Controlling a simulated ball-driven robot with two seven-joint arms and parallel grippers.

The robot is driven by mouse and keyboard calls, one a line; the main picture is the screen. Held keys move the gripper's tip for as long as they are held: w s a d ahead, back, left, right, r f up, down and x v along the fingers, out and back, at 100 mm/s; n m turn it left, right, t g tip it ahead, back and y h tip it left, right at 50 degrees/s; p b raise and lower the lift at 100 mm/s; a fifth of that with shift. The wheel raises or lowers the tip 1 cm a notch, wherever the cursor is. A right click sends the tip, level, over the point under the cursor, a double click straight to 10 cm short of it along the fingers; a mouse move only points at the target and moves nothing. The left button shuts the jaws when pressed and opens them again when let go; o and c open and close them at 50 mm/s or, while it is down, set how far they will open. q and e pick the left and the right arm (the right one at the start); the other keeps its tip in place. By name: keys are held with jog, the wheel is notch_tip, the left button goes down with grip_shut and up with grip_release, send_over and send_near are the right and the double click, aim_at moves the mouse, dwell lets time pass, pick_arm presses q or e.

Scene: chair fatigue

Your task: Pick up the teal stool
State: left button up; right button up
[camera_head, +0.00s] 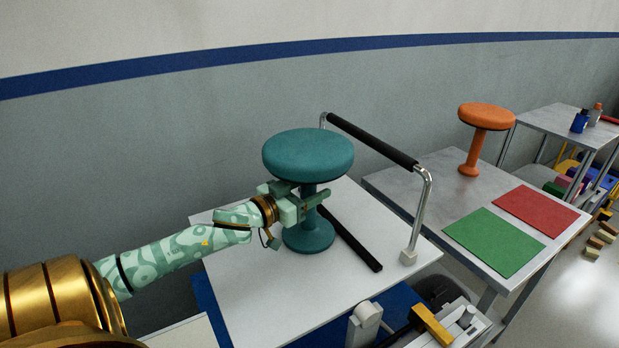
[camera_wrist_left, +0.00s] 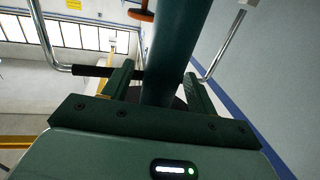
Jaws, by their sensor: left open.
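The teal stool (camera_head: 308,155) stands upright on a white platform (camera_head: 236,290) in the head view. It has a round seat, a thin post and a round base. My left gripper (camera_head: 312,196) is at the post, just under the seat. Its fingers are open, one on each side of the post. In the left wrist view the teal post (camera_wrist_left: 178,50) runs between the two fingers of my left gripper (camera_wrist_left: 165,88). Whether either finger touches the post cannot be told. My right gripper is not in view.
A chrome bar with a black grip (camera_head: 372,140) arches behind and right of the stool. A black strip (camera_head: 350,240) lies beside its base. An orange stool (camera_head: 486,118), a green mat (camera_head: 492,242) and a red mat (camera_head: 537,208) are on a grey table at right.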

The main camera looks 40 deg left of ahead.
pick_arm(q)
grip_shut()
jog(key=shift+r, duration=0.2)
